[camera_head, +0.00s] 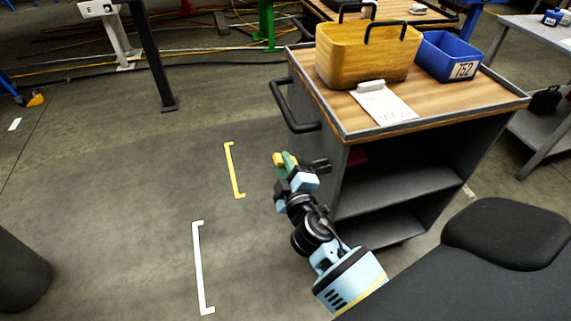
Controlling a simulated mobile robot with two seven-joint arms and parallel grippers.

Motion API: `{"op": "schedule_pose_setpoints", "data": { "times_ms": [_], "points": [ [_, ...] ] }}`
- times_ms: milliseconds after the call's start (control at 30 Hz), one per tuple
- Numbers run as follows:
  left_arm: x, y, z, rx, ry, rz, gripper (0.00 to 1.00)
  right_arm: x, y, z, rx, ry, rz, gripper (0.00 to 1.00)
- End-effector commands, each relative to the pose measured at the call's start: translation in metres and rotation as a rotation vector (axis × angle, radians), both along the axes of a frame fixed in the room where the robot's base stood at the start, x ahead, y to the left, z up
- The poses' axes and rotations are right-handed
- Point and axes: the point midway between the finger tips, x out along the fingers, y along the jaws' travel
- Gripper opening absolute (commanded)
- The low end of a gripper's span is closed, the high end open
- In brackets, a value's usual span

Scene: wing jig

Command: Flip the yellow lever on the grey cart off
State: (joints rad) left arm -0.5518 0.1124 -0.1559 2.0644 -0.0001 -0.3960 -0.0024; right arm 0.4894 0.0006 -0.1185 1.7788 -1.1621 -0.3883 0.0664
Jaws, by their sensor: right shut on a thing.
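The grey cart (390,185) stands at the right, with a wooden top and open dark shelves. My right gripper (299,167) is low in front of the cart's left side, below the black push handle (291,112). It is shut on a small yellow and green thing (285,160), partly hidden by the gripper. I cannot tell whether this thing is loose or part of the cart. No yellow lever can be clearly made out on the cart. My left gripper is out of view.
On the cart top are a yellow basket (365,58), a blue bin (447,58) marked 752 and a white clipboard (384,104). A black chair (505,235) is at the lower right.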

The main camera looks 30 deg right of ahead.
Motion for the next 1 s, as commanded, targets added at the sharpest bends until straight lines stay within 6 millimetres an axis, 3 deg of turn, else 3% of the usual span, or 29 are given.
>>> {"op": "schedule_pose_setpoints", "data": {
  "times_ms": [33, 67, 100, 467, 1000],
  "points": [
    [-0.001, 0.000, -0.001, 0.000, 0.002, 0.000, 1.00, -0.001, 0.001, -0.003, -0.006, 0.006, 0.002, 0.00],
    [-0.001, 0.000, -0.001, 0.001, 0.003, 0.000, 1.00, -0.001, 0.001, -0.003, -0.006, 0.006, 0.002, 0.18],
    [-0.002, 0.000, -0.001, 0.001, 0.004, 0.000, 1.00, -0.001, 0.001, -0.003, -0.006, 0.006, 0.002, 0.24],
    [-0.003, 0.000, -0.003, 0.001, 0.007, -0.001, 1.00, -0.005, 0.002, -0.002, -0.001, 0.004, 0.001, 0.24],
    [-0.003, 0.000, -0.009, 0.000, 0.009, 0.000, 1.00, -0.072, 0.018, -0.003, -0.003, 0.006, 0.002, 0.24]
  ]
}}
